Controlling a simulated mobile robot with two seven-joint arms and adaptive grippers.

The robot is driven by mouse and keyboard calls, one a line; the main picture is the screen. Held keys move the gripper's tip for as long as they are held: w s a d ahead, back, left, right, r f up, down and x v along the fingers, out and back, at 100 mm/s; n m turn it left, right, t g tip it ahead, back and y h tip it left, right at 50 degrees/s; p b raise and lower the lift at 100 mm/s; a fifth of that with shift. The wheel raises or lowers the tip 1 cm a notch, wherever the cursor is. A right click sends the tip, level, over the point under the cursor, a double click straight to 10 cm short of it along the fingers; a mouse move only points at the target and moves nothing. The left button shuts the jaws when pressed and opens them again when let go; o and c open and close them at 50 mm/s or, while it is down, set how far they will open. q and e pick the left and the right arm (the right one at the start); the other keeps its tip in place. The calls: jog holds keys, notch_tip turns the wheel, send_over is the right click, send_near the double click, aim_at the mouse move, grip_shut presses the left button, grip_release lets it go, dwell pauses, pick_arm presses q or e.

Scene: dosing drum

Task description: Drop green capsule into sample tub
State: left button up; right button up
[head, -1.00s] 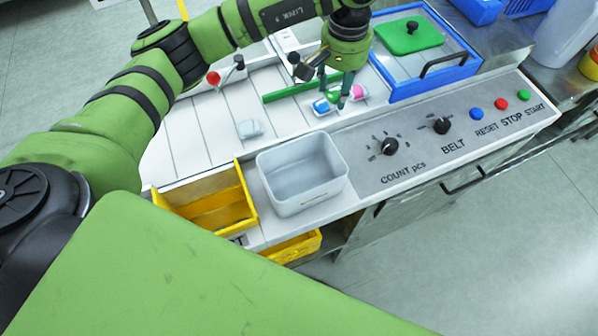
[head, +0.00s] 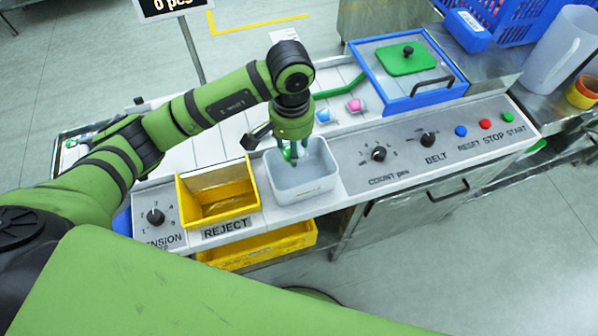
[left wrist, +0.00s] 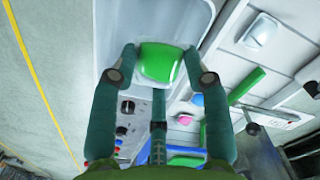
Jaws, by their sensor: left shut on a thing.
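The capsule is mostly hidden by the fingers there. The sample tub (head: 306,187) is a pale grey open box at the front edge of the belt station. Its pale wall also shows behind the capsule in the left wrist view (left wrist: 122,22). My right gripper is out of view.
A yellow reject bin (head: 217,213) stands left of the tub, with another yellow bin (head: 258,248) below. A blue capsule (head: 323,116) and a pink capsule (head: 355,106) lie on the belt.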

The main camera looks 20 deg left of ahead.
pick_arm(q)
jog(key=shift+s+f, duration=0.1)
jog(key=shift+f, duration=0.8)
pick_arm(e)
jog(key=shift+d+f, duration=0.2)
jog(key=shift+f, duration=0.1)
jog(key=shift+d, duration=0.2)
pick_arm(q)
jog(key=o, duration=0.9)
jog(key=shift+o, duration=0.2)
notch_tip(320, 180, up, 12)
